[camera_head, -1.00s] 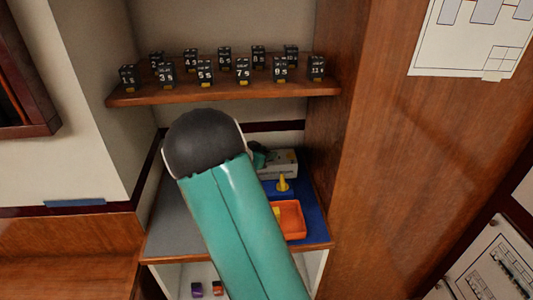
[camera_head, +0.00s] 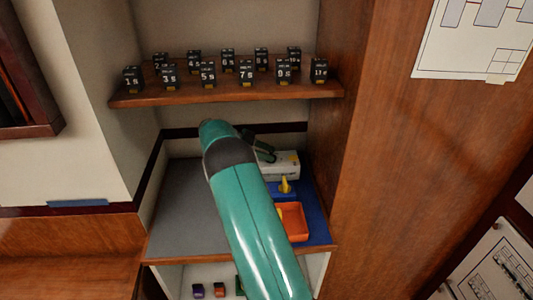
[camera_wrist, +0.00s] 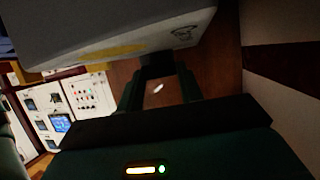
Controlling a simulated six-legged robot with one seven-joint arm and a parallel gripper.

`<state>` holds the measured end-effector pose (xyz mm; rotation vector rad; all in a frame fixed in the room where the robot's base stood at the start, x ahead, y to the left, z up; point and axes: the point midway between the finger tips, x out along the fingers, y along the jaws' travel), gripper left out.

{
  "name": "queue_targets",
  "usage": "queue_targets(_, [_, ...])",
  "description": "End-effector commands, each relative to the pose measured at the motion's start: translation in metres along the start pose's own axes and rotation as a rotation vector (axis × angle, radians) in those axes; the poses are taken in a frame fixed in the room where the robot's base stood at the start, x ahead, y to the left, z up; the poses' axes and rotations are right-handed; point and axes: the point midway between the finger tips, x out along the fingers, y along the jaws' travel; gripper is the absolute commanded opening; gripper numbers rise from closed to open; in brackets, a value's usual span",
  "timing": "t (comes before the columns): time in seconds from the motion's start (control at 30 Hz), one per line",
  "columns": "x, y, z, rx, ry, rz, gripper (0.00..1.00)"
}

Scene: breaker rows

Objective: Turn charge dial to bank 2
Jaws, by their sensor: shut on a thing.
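A white-grey box (camera_head: 286,165) stands at the back right of the counter in the head view. It fills the top of the wrist view (camera_wrist: 120,30), with a yellow strip and a small round marking on its face. A dark knob (camera_wrist: 157,62), which looks like the charge dial, sticks out from the box's edge. My gripper (camera_wrist: 159,74) is shut on this knob, one finger on each side. In the head view my gripper (camera_head: 262,148) is small and dark at the box's left end. The dial's setting and any bank 2 label cannot be read.
An orange tray (camera_head: 293,222) and a yellow peg (camera_head: 285,186) stand on a blue mat (camera_head: 316,205) in front of the box. Several numbered black blocks line the shelf (camera_head: 225,93) above. The grey counter (camera_head: 183,215) at left is clear. A wooden wall (camera_head: 370,170) bounds the right.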

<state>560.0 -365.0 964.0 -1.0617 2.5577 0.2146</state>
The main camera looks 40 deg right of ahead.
Motion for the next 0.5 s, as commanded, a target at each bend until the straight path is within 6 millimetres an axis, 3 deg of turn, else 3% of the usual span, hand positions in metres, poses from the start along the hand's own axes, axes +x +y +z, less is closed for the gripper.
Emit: queue_targets(0.5, [0.0018,-0.0046,-0.002,0.107,0.005,0.248,0.14])
